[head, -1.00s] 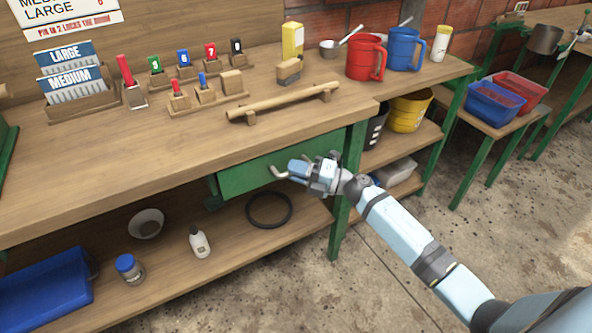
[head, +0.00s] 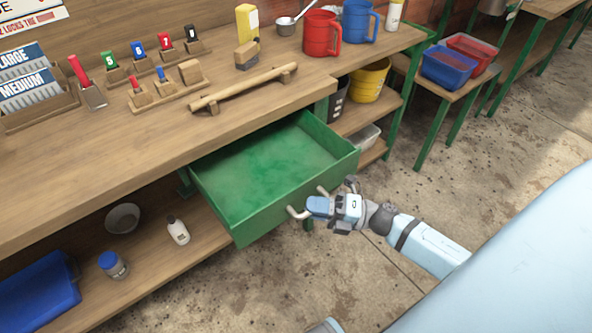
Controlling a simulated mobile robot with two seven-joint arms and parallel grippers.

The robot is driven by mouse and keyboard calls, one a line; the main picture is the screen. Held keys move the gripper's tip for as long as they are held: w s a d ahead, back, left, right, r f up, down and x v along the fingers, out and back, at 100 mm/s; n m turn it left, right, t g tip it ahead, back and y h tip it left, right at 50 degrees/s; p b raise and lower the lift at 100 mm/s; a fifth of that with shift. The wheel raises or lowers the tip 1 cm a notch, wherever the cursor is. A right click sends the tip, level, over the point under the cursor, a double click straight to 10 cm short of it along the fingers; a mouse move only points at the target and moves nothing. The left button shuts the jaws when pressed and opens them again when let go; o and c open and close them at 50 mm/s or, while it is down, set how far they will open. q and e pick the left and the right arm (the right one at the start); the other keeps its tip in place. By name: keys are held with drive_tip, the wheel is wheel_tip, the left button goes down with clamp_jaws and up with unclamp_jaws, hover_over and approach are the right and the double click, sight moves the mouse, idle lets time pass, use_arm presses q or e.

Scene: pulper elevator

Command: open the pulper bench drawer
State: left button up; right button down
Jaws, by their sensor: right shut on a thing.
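The green pulper bench drawer (head: 265,170) stands well out from under the wooden bench top, and its inside looks empty. Its pale bar handle (head: 297,212) is on the front panel. My right gripper (head: 312,207) is at the handle, shut on it, and its fingers hide part of the bar. My left gripper is not seen in the head view.
The bench top (head: 130,140) carries a wooden rail (head: 245,88), tag blocks and card holders. A red jug (head: 320,33) and a blue jug (head: 358,20) stand at its far right. The lower shelf holds a white bottle (head: 178,230). Open floor lies in front.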

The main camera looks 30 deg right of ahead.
drive_tip(key=s, duration=0.3)
drive_tip(key=shift+d, duration=0.15)
drive_tip(key=shift+s, duration=0.2)
drive_tip(key=c, duration=1.1)
unclamp_jaws()
